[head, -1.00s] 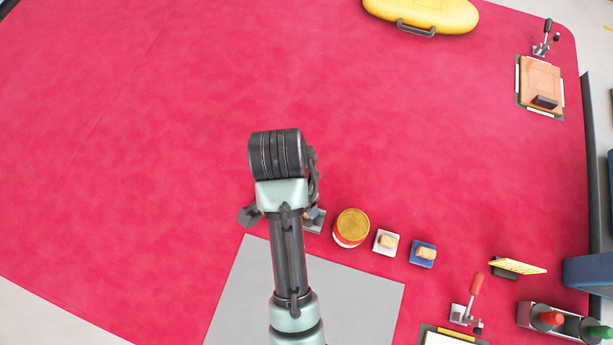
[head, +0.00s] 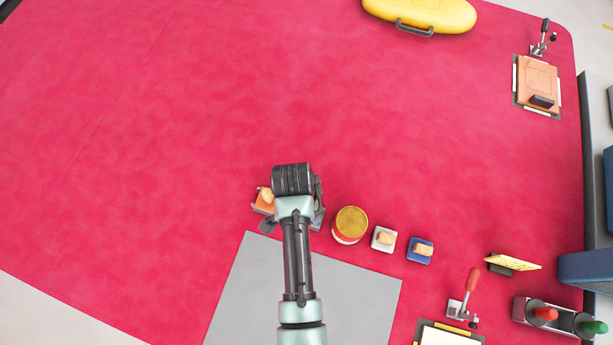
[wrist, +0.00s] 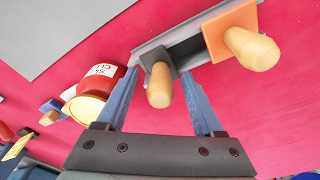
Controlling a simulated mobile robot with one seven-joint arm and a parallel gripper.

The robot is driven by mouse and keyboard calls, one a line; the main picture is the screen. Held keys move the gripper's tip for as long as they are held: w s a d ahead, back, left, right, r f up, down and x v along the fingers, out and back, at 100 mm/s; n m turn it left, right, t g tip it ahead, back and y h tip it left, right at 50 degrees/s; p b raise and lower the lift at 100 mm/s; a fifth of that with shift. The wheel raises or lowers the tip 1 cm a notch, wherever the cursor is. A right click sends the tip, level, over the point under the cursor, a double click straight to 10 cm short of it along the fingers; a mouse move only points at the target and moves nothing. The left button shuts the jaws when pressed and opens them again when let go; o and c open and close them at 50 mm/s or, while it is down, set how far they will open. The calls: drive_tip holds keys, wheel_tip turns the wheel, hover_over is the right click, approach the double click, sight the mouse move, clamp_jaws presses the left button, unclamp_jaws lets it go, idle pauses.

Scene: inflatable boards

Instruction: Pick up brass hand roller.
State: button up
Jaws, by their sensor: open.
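My gripper (wrist: 160,74) is open in the wrist view, its two blue-grey fingers spread. Between the fingers is a rounded wooden handle (wrist: 159,88) on a dark grey piece; contact cannot be told. This piece is at a grey metal holder (wrist: 148,46). Beside it is an orange block with a wooden handle (wrist: 252,48), which also shows in the head view (head: 265,197). I see no brass roller surface, so I cannot tell whether the piece between the fingers is the brass hand roller. In the head view my arm hides the fingers and most of this spot.
A red can with a gold lid (head: 350,222) stands close to the right. Beyond it are a white block (head: 383,239) and a blue block (head: 420,250) with wooden handles. A red-handled clamp (head: 473,281) stands lower right. The red surface left and behind is clear.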

clamp_jaws()
idle(0.3)
idle(0.3)
wheel_tip(320, 180, up, 10)
drive_tip(key=shift+r+b, duration=0.1)
drive_tip(key=shift+b, duration=0.25)
drive_tip(key=c, duration=0.6)
unclamp_jaws()
drive_tip(key=shift+w, duration=0.1)
clamp_jaws()
